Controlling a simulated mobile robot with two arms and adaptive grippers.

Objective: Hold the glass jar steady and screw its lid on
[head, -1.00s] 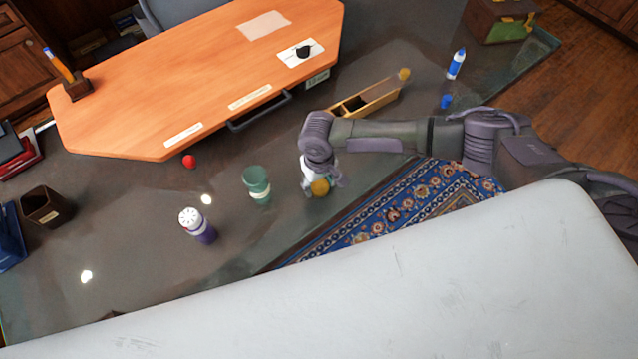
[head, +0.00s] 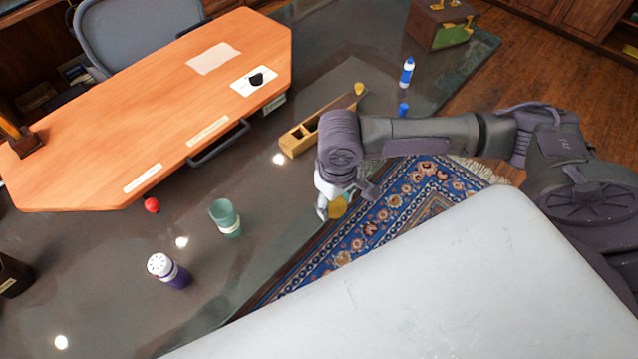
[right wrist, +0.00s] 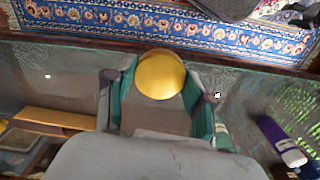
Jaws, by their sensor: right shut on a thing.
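A greenish glass jar (head: 226,218) stands upright on the dark desk in the head view, with no lid on its rim. Part of it also shows in the right wrist view (right wrist: 222,136), beside a fingertip. My right gripper (head: 332,206) is shut on a round gold lid (head: 338,208), held near the desk's edge, to the right of the jar and apart from it. In the right wrist view the lid (right wrist: 160,74) shows as a flat disc between the fingers. My left gripper is not in view.
A purple bottle with a white top (head: 168,271) stands near the jar, and a red ball (head: 152,205) lies behind. An orange board (head: 150,120) covers the back left.

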